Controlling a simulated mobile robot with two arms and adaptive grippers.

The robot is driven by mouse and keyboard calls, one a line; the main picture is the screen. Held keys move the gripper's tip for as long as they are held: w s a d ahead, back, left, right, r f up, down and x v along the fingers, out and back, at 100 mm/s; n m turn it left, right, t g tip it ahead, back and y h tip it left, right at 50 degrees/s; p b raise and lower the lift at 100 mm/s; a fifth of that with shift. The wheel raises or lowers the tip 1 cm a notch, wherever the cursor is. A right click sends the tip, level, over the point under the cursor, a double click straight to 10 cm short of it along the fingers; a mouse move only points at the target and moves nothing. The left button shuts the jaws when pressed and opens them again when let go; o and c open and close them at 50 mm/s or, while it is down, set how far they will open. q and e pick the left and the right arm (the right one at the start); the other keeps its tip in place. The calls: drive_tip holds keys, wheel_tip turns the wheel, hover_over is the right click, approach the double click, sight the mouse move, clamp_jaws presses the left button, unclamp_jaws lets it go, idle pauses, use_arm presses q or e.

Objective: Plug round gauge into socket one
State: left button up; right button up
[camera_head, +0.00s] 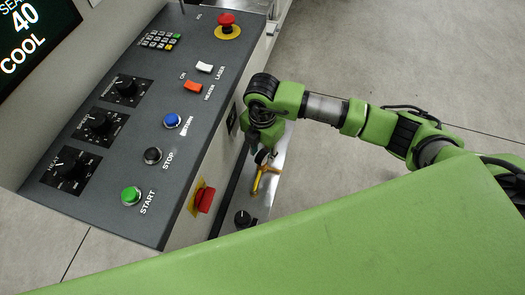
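My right gripper (262,158) points down beside the right side of the console, over a narrow metal ledge (230,225). Directly below its tip is a small yellow, branching piece (263,181). I cannot tell whether the fingers touch it or are open or shut. A round black part (243,218) sits lower on the ledge, apart from the gripper; I cannot tell whether it is the gauge, a socket or a knob. No round gauge or socket one can be made out for certain. My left gripper is not in view.
The dark console (150,200) carries several buttons, switches and dials. A red emergency button (227,21) is on its far end, a red knob (203,199) on its side. A lit screen (30,35) is at upper left. Grey floor (420,50) is clear at upper right.

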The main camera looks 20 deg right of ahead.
drive_tip(key=shift+r, duration=0.1)
wheel_tip(320, 180, up, 7)
drive_tip(key=shift+r, duration=0.1)
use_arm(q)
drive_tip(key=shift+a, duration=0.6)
use_arm(e)
drive_tip(key=shift+r, duration=0.3)
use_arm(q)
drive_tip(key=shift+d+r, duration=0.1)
use_arm(e)
drive_tip(key=shift+r, duration=0.1)
